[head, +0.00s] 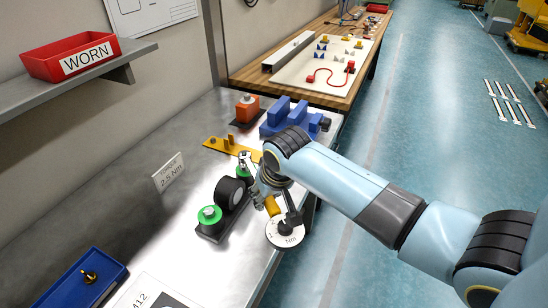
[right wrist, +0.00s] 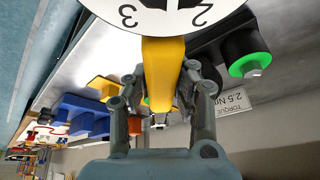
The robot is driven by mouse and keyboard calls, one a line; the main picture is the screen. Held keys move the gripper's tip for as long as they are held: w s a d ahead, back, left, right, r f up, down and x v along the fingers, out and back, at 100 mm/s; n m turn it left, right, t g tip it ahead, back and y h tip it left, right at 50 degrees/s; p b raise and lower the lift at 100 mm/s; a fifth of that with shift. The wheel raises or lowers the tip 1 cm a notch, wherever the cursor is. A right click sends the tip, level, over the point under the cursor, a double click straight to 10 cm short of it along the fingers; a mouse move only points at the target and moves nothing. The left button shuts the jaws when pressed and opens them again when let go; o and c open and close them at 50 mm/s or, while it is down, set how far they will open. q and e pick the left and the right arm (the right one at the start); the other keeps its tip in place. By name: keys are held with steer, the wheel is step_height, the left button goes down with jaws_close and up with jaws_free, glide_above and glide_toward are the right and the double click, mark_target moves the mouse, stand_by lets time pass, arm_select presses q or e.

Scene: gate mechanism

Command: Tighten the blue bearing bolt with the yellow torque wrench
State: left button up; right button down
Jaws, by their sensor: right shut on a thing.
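My right gripper (head: 267,188) is shut on the yellow torque wrench (head: 272,206), whose round white dial (head: 285,241) marked Nm hangs over the bench's front edge. In the right wrist view my fingers (right wrist: 162,82) stand on both sides of the yellow handle (right wrist: 163,65); the dial (right wrist: 150,18) shows 3 and 2. A blue block fixture (head: 285,117) stands beyond the gripper, partly hidden by my wrist. I cannot make out a blue bearing bolt for certain. My left gripper is not in view.
A black roller (head: 229,193) lies between a near green disc (head: 210,214) and a far one. A red WORN bin (head: 72,57) sits on the shelf.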

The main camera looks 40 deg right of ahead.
steer(key=shift+w+a+m, duration=0.25)
steer(key=shift+a+m, duration=0.35)
steer(key=shift+a, duration=0.25)
steer(key=shift+w+r, duration=0.1)
